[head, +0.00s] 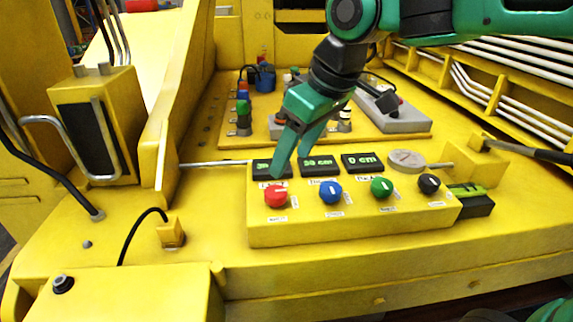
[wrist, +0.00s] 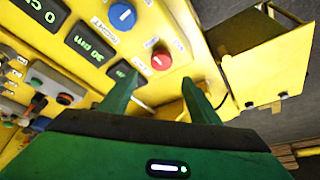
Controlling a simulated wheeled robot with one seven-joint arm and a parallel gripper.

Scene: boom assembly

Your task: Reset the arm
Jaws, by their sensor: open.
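My green arm comes in from the upper right in the head view. My gripper (head: 291,163) is above the yellow control box (head: 350,232), tilted down, with its fingers apart and nothing between them. The box carries a red knob (head: 276,196), a blue knob (head: 331,192), a green knob (head: 381,187) and a black knob (head: 428,183). In the wrist view the open fingertips (wrist: 157,82) show below the red knob (wrist: 161,61) in the picture, apart from it as far as I can tell. The gripper partly hides the leftmost display (head: 272,168).
A middle display (head: 318,164) reads 30 cm and a right display (head: 362,162) reads 0 cm. Behind stand a grey switch box (head: 392,112) and several coloured connectors. A yellow wall with a black-faced box (head: 88,140) is at left; white pipes run along the right.

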